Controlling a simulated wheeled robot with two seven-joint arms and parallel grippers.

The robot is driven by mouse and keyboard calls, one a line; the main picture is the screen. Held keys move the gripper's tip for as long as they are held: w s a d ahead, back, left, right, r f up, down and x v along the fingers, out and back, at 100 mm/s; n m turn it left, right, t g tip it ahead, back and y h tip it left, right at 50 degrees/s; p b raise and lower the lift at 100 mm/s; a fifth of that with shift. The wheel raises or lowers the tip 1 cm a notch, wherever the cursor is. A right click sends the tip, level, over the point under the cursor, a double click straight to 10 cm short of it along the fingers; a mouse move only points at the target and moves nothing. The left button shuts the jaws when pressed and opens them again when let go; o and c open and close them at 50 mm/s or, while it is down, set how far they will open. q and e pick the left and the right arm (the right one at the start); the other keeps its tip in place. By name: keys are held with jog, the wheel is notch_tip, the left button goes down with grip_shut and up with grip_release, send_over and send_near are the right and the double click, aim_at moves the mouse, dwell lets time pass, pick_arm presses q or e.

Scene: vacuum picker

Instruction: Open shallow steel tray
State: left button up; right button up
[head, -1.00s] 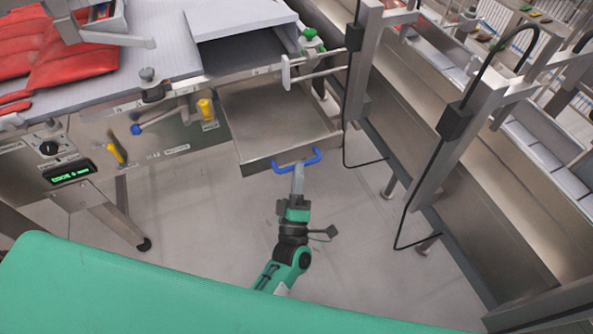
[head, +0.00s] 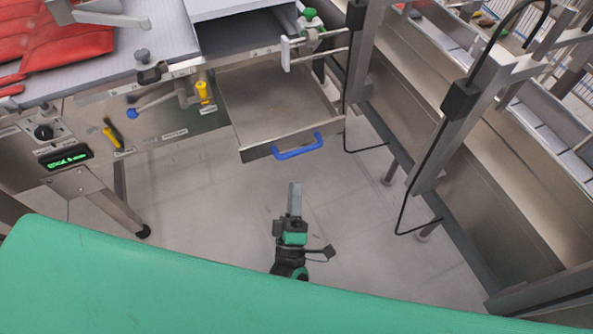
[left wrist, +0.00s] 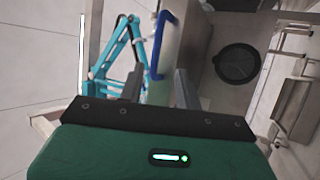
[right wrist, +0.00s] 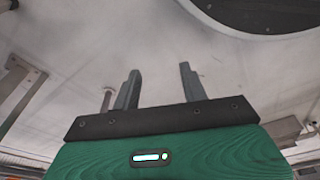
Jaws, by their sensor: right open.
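The shallow steel tray (head: 270,105) stands pulled out from under the bench in the head view, its inside empty. Its blue handle (head: 298,147) is on the front edge, with nothing holding it. My left gripper (head: 295,186) is below and in front of the handle, apart from it. In the left wrist view my left gripper (left wrist: 158,86) is open and empty, with the blue handle (left wrist: 160,45) beyond its fingers. My right gripper (right wrist: 158,82) is open and empty in the right wrist view; I cannot see it in the head view.
A steel frame with a black cable (head: 440,140) stands to the right. Grey floor (head: 190,220) is open in front of the tray.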

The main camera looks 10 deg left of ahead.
pick_arm(q)
jog(key=v, duration=0.5)
jog(key=shift+s+d+f+b, duration=0.1)
jog(key=shift+s+b, duration=0.05)
jog(key=shift+b, duration=0.2)
pick_arm(e)
jog(key=r, duration=0.1)
jog(key=w+r, duration=0.1)
jog(key=r, duration=0.1)
jog(key=shift+a, duration=0.2)
